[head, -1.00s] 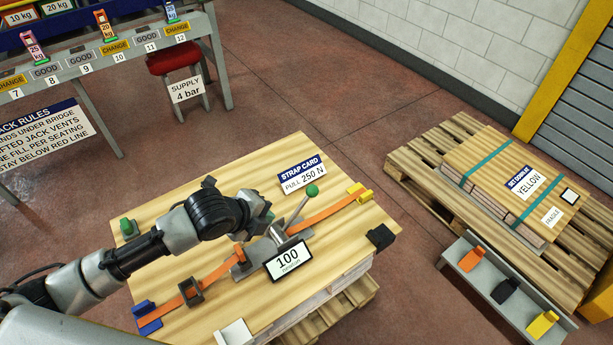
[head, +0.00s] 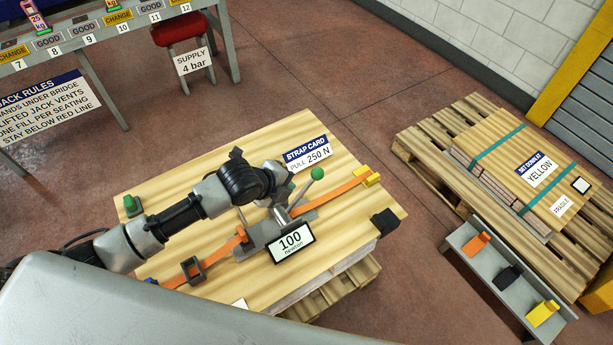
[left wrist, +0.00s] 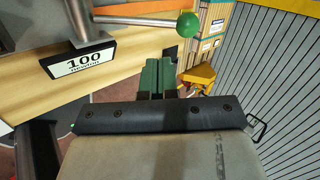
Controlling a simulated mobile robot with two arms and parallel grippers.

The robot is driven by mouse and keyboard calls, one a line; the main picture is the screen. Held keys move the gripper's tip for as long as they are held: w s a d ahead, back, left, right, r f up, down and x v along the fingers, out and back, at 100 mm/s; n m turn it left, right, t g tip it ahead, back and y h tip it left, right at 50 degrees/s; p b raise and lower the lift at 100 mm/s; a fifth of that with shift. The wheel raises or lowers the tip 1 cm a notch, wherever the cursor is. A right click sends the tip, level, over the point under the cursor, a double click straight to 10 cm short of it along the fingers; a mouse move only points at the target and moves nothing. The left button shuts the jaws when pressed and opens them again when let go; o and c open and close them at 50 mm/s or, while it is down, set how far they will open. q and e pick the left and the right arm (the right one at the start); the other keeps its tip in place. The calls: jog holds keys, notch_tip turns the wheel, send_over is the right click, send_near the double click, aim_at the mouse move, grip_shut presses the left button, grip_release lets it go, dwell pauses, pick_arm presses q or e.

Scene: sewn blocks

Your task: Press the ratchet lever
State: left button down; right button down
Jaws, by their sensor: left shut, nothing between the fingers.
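The ratchet (head: 262,234) is a grey metal body on an orange strap (head: 328,197) across a wooden-topped stack. Its silver lever (head: 299,201) slants up and ends in a green ball (head: 317,173). A display (head: 290,242) at the ratchet reads 100 newton. My left gripper is just behind and left of the lever in the head view, its fingers largely hidden by the wrist. In the left wrist view its green fingers (left wrist: 158,78) are shut and empty, with the green ball (left wrist: 187,24) beyond them, slightly right, apart in the picture. My right gripper is not in view.
A strap card (head: 307,152) reading PULL 250 N lies on the wooden top (head: 215,285). Black (head: 384,223) and yellow (head: 371,178) corner pieces sit at its edge. A loaded pallet (head: 425,150) and a tray (head: 470,262) of coloured clips stand to the right, across open floor.

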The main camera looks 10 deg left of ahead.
aim_at(313, 179)
pick_arm(q)
jog(key=w+d+f, duration=0.2)
jog(key=w, duration=0.1)
jog(key=w+d+f, duration=0.1)
jog(key=shift+w+d+f, duration=0.1)
jog(key=shift+w+f, duration=0.25)
jog(key=shift+w, duration=0.05)
jog(key=shift+w+d+f+p, duration=0.15)
jog(key=shift+w+d+p, duration=0.15)
jog(key=shift+w, duration=0.15)
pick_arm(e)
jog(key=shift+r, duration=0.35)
